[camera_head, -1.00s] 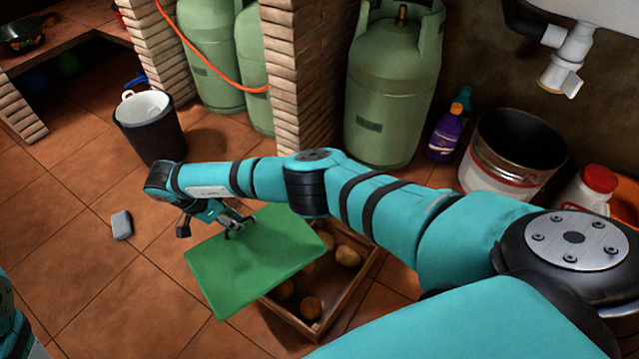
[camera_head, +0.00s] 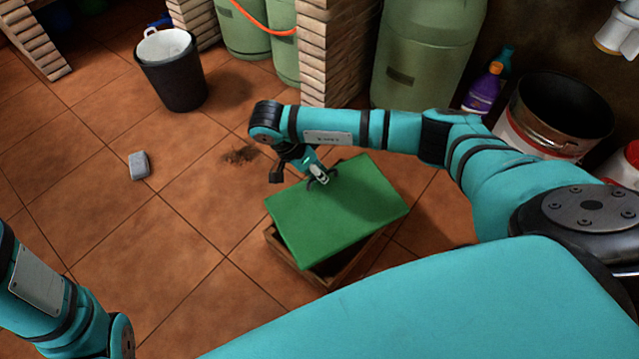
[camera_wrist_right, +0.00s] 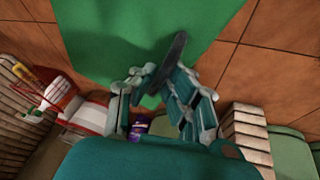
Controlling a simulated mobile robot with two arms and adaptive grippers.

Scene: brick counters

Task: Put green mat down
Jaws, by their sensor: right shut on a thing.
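The green mat (camera_head: 345,215) is a flat, stiff-looking sheet held over a wooden crate (camera_head: 284,252) on the tiled floor. It covers most of the crate, and I cannot tell whether it touches the rim. The crate's contents are hidden now.
A black bucket (camera_head: 173,80) with a white lining stands at the upper left. A grey block (camera_head: 139,165) and a dark dirt patch (camera_head: 240,156) lie on the floor. Gas cylinders (camera_head: 425,50), a purple bottle (camera_head: 484,90) and a large pot (camera_head: 555,120) line the back.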

